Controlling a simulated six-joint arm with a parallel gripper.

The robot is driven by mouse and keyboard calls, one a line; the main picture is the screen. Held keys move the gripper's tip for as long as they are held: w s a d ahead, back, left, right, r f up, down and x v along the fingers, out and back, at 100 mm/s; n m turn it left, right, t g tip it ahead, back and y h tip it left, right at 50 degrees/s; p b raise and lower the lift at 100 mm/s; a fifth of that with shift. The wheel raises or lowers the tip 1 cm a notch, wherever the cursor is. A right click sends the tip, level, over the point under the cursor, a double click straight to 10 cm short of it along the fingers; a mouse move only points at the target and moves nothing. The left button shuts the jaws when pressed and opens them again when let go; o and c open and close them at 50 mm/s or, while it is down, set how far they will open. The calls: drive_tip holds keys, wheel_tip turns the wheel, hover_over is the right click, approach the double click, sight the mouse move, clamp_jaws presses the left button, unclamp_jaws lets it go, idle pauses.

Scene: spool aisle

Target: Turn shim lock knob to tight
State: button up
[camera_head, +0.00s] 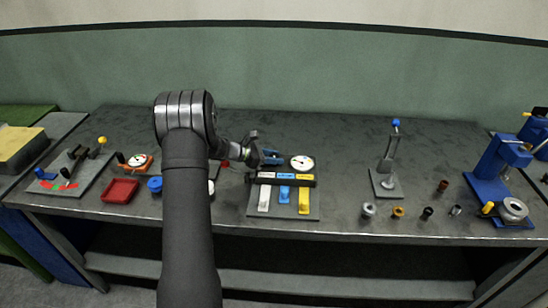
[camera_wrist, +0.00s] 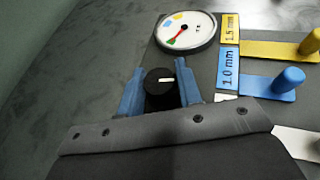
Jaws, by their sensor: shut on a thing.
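The shim lock knob (camera_wrist: 160,82) is a round black knob with a white pointer line, seen in the wrist view. The line lies roughly crosswise in that picture. My gripper (camera_wrist: 160,90) has its two blue fingers on either side of the knob and is shut on it. In the head view my gripper (camera_head: 272,158) is at the back left of the shim fixture, and the knob is hidden there. A white dial (camera_wrist: 187,32) with coloured marks and a red needle sits beside the knob; it also shows in the head view (camera_head: 302,162).
The fixture plate (camera_head: 257,213) carries white (camera_head: 264,199), blue (camera_head: 284,194) and yellow (camera_head: 304,201) shim strips. A red tray (camera_head: 120,190) lies to the left. A grey stand (camera_head: 386,183), several small cylinders and a blue press (camera_head: 490,170) stand to the right.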

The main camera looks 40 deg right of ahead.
drive_tip(key=shift+m+g+y, duration=0.5)
drive_tip(key=shift+m+g, duration=0.5)
drive_tip(key=shift+g, duration=0.1)
drive_tip(key=o, duration=1)
drive_tip(key=shift+w, duration=0.1)
drive_tip(key=v, duration=1.7)
drive_tip(key=shift+w+a+r, duration=0.1)
drive_tip(key=x, duration=1.7)
drive_tip(key=shift+s, duration=0.2)
